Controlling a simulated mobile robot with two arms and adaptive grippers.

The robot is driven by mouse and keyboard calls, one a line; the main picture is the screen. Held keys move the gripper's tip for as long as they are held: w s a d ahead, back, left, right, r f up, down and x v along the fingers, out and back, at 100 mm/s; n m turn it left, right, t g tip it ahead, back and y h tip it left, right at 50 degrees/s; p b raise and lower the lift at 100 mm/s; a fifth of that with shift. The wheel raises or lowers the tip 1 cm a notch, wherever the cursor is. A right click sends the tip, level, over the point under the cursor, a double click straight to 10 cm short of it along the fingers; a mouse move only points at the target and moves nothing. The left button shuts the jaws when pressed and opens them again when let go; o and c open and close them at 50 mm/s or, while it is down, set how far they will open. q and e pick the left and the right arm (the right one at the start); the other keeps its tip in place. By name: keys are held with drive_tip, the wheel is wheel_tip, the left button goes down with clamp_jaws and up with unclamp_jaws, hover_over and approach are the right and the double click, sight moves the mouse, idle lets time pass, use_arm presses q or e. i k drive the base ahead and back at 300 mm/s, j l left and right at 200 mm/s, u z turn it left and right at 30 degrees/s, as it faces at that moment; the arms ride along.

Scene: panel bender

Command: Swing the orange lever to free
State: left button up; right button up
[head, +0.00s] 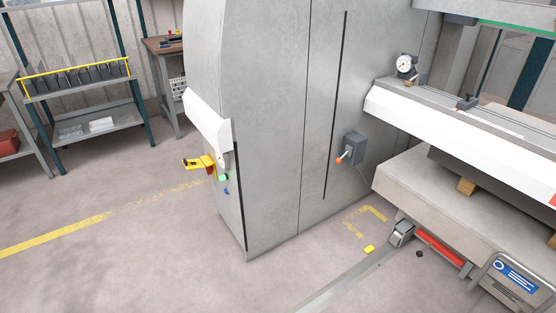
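The orange-tipped lever (340,160) sticks out from a small grey box (354,147) on the front of the large grey machine cabinet (280,120). The lever's short shaft points down and to the left of the box, with the orange knob at its end. Any marking for its positions is too small to read. Neither of my grippers shows in the head view.
A yellow part (199,163) juts from the cabinet's left edge near small buttons. At right, a white-fronted machine bed (450,125) and a lower grey ledge (420,185) stick out. Floor (150,260) at left front is clear. A shelf rack (80,85) stands behind.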

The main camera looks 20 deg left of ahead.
sight(338, 160)
drive_tip(key=u, duration=0.2)
drive_tip(key=i+u, duration=0.25)
drive_tip(key=i, duration=0.95)
